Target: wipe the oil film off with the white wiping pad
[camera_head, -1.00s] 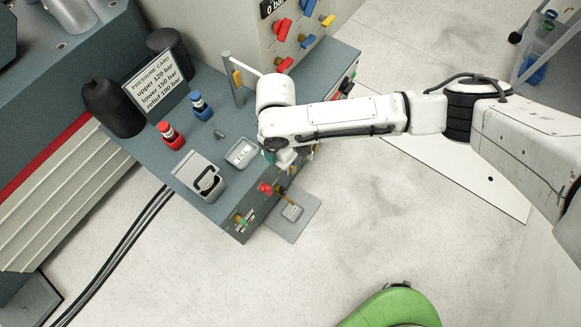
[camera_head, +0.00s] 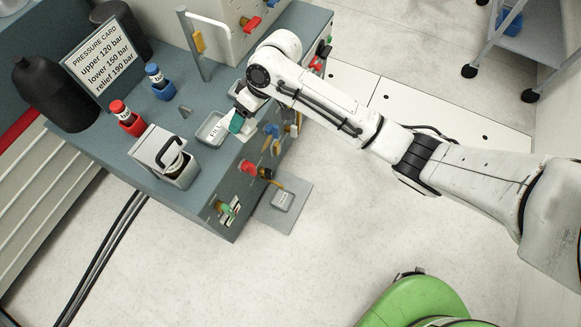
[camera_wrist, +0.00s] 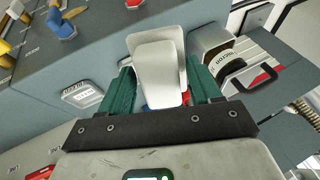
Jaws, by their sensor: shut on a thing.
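My gripper (camera_wrist: 161,78) has two green fingers, shut on the white wiping pad (camera_wrist: 158,66), which stands up between them in the wrist view. In the head view my gripper (camera_head: 240,116) is over the front edge of the grey-blue bench, just right of a small light tray (camera_head: 205,137) with a lettered label. The pad is hard to make out there. I cannot make out the oil film in either view.
A red bottle (camera_head: 127,119), a blue bottle (camera_head: 159,84) and a box with a black handle (camera_head: 150,158) stand on the bench. A pressure card (camera_head: 100,50) is behind. Coloured valve handles (camera_head: 250,168) stick out from the bench front, below my gripper.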

